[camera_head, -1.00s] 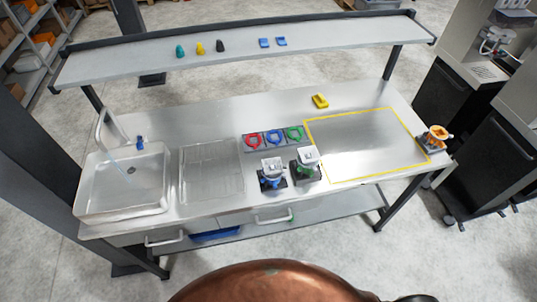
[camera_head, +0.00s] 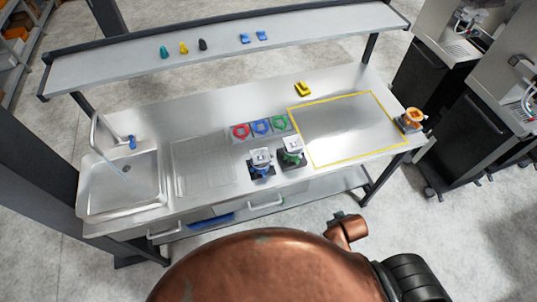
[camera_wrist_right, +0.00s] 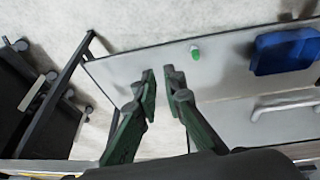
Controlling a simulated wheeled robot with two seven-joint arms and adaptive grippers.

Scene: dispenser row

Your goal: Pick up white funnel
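I cannot make out a white funnel for certain. Two small machines with white tops stand near the bench's front edge in the head view: a blue one (camera_head: 261,160) and a green one (camera_head: 292,150), on dark bases. In the right wrist view, a small green-and-white object (camera_wrist_right: 195,52) rests on the lower shelf (camera_wrist_right: 135,62); I cannot tell what it is. My right gripper (camera_wrist_right: 160,80) is open, with nothing between its dark green fingers, and appears apart from that object. Neither gripper shows in the head view.
A blue bin (camera_wrist_right: 285,52) and a metal handle (camera_wrist_right: 283,104) are in the right wrist view. The bench holds a sink (camera_head: 120,184), red, blue and green rings (camera_head: 260,127), a yellow item (camera_head: 303,89) and a bare yellow-outlined area (camera_head: 345,128). An orange device (camera_head: 411,119) sits at the right end.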

